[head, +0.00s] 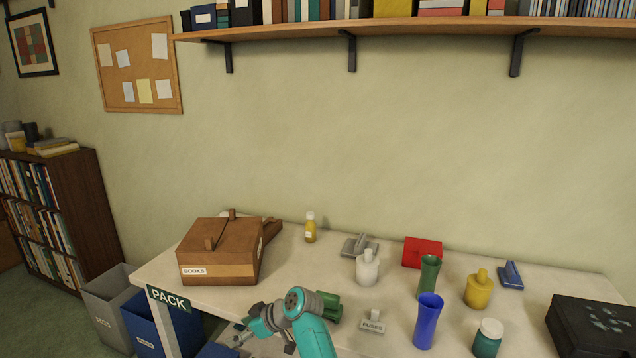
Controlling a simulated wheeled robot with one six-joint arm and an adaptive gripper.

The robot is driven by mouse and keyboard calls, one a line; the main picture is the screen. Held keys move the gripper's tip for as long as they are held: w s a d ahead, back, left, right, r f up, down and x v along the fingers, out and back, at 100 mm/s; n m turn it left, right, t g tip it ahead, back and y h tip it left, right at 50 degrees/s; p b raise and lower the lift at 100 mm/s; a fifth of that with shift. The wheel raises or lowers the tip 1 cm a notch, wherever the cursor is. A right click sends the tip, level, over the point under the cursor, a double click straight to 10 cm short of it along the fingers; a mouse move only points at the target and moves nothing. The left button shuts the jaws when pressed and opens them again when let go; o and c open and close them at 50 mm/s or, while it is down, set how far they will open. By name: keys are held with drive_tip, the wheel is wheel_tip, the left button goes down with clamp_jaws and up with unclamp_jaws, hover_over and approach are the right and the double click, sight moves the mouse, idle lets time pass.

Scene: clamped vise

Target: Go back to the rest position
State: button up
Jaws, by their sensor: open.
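My teal and grey arm reaches up from the bottom edge of the head view. My gripper (240,338) is at the arm's left end, low in the picture by the table's front edge. Its small fingers are apart and I see nothing held between them. The arm hides part of the table edge and part of a dark green object (328,305) just behind it. The brown box labelled BOOKS (218,262) stands on the table beyond the gripper, apart from it.
The pale table (290,270) holds a FUSES holder (373,322), blue vase (428,322), green vase (429,276), white bottle (367,268), yellow bottle (479,289), teal jar (488,338) and black box (590,325). Bins (112,300) stand left below. A shelf (420,30) hangs above.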

drive_tip(key=s+d+f+m+t+h, duration=0.1)
drive_tip(key=s+d+f+m+t, duration=0.15)
drive_tip(key=s+d+f, duration=0.6)
drive_tip(key=s+d+f+m+t+h, duration=0.25)
drive_tip(key=d+f, duration=0.35)
drive_tip(key=f, duration=0.5)
drive_tip(key=s+d+f+m+t+h, duration=0.1)
drive_tip(key=s+d+f+m, duration=0.15)
drive_tip(key=s+d, duration=0.5)
drive_tip(key=s+d+f+m+t+h, duration=0.15)
drive_tip(key=s+d+f, duration=0.3)
drive_tip(key=s, duration=0.55)
drive_tip(key=s+d+r+m+t+h, duration=0.1)
drive_tip(key=s+d+r, duration=0.2)
drive_tip(key=s, duration=0.4)
drive_tip(key=s+d+r+m+t+h, duration=0.1)
drive_tip(key=s+d+r, duration=0.2)
drive_tip(key=s, duration=0.4)
drive_tip(key=s+d+r+m+h, duration=0.1)
drive_tip(key=s+d+r+m, duration=0.1)
drive_tip(key=s+d+r, duration=0.35)
drive_tip(key=s+r+m+t+h, duration=0.1)
drive_tip(key=s+r+t, duration=0.1)
drive_tip(key=s+r, duration=1.1)
wheel_tip(320, 180, up, 3)
drive_tip(key=shift+s+d+r, duration=0.15)
drive_tip(key=shift+s+d, duration=0.2)
